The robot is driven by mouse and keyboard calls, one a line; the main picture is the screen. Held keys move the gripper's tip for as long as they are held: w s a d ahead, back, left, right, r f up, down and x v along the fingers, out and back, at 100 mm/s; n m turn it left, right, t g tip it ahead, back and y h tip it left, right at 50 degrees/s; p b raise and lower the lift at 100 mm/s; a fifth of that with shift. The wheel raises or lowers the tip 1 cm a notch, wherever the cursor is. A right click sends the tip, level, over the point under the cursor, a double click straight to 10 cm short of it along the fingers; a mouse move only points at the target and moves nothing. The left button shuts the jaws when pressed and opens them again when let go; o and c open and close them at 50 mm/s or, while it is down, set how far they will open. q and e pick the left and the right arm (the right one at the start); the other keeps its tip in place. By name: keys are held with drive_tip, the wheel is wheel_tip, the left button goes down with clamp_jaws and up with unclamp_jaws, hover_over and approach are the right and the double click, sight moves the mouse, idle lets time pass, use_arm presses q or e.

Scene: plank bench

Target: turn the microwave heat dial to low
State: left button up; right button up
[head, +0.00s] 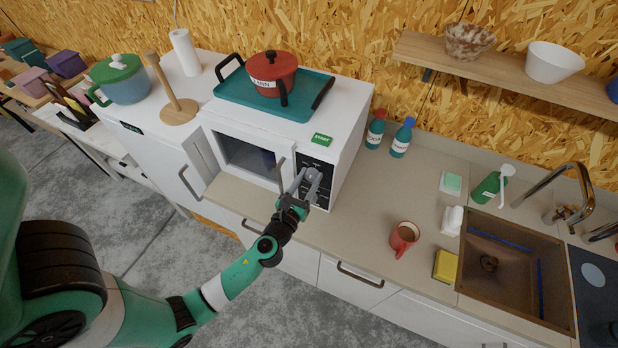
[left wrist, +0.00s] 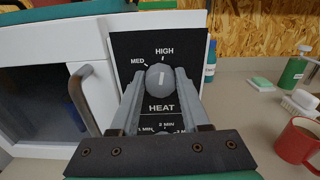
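The white microwave (head: 245,157) stands on the counter with its door shut. Its black control panel (head: 313,178) also shows in the left wrist view (left wrist: 125,57). The grey round heat dial (left wrist: 160,77) sits above the word HEAT, with MED at its upper left and HIGH above it. The dial's white mark stands nearly upright, toward HIGH. No LOW label shows; the left finger covers part of the panel. My left gripper (head: 309,180) is at the panel, its fingers on both sides of the dial and apparently touching it. My right gripper is out of view.
The microwave door handle (left wrist: 84,98) is just left of my left gripper. A teal tray (head: 235,95) with a red pot (head: 272,68) is on top of the microwave. A red mug (head: 403,238) and a yellow sponge (head: 445,266) stand on the counter to the right.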

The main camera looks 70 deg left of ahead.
use_arm(q)
clamp_jaws()
drive_tip(key=shift+n, duration=0.4)
drive_tip(key=n+b, duration=0.2)
drive_tip(key=n, duration=0.2)
drive_tip(key=shift+s+f+n, duration=0.1)
drive_tip(key=shift+n, duration=0.2)
drive_tip(key=n+b, duration=0.2)
drive_tip(key=n, duration=0.3)
drive_tip(key=shift+a, duration=0.1)
drive_tip(key=n+b, duration=0.1)
drive_tip(key=n, duration=0.2)
drive_tip(key=n+b, duration=0.2)
drive_tip(key=n, duration=0.1)
drive_tip(key=shift+f+n, duration=0.2)
drive_tip(key=shift+n, duration=0.2)
drive_tip(key=n+b, duration=0.1)
drive_tip(key=n, duration=0.2)
drive_tip(key=shift+b, duration=0.35)
drive_tip(key=shift+n+b, duration=0.75)
drive_tip(key=shift+n, duration=1.05)
